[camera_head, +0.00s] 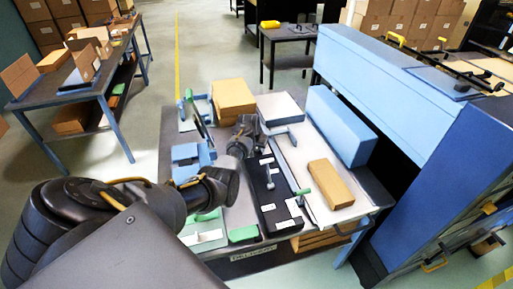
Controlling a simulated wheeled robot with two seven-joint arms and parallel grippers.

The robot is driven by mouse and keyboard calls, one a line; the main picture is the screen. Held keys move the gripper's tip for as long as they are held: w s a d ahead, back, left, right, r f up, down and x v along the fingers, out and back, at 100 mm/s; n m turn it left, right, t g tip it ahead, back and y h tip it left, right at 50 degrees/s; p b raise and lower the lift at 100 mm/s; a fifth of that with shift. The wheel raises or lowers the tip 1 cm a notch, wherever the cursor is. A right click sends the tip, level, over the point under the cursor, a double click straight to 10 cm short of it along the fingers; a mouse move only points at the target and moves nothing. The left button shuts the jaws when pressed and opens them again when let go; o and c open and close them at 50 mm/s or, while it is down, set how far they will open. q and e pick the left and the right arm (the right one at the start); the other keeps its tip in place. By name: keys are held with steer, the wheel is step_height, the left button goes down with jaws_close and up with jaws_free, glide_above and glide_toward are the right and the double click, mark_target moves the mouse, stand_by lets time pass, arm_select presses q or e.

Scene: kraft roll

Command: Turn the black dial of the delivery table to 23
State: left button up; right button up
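The delivery table (253,254) stands in front of me, with its name on the front edge. A black panel (268,212) with several white labels lies along its middle, with small levers on it. I cannot make out the black dial or any number; my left arm may hide it. My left arm comes in from the lower left and reaches over the table. My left gripper (247,128) is at the panel's far end, small and dark. Its fingers cannot be told apart, nor whether it touches anything. My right gripper is not in view.
A cardboard box (233,98) stands at the table's far side. A brown block (330,184) lies on the white surface right of the panel. A large blue machine (400,90) bounds the right. A shelf table (75,85) with boxes stands at left, with open floor between.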

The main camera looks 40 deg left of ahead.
arm_select(q)
steer(key=c, duration=0.5)
steer(key=shift+c, duration=0.2)
steer(key=shift+m, duration=0.3)
steer(key=m+h, duration=0.1)
steer(key=m, duration=0.1)
steer(key=shift+a+m, duration=0.15)
steer(key=shift+m, duration=0.15)
steer(key=m+h, duration=0.1)
steer(key=m, duration=0.1)
steer(key=shift+a+f+m+b, duration=0.1)
steer(key=shift+m+b, duration=0.2)
steer(key=shift+m+h+b, duration=0.3)
steer(key=shift+m, duration=0.2)
steer(key=m+b, duration=0.2)
steer(key=m+h+b, duration=0.1)
steer(key=b, duration=0.1)
steer(key=shift+w+f+m+g, duration=0.1)
steer(key=shift+f+m+g, duration=0.05)
steer(key=shift+m+g, duration=0.2)
steer(key=shift+a+r+m+g+h+b, duration=0.1)
steer(key=shift+r+m+g+h+b, duration=0.25)
steer(key=shift+m+b, duration=0.8)
steer(key=shift+f+n, duration=0.1)
steer(key=shift+n, duration=0.2)
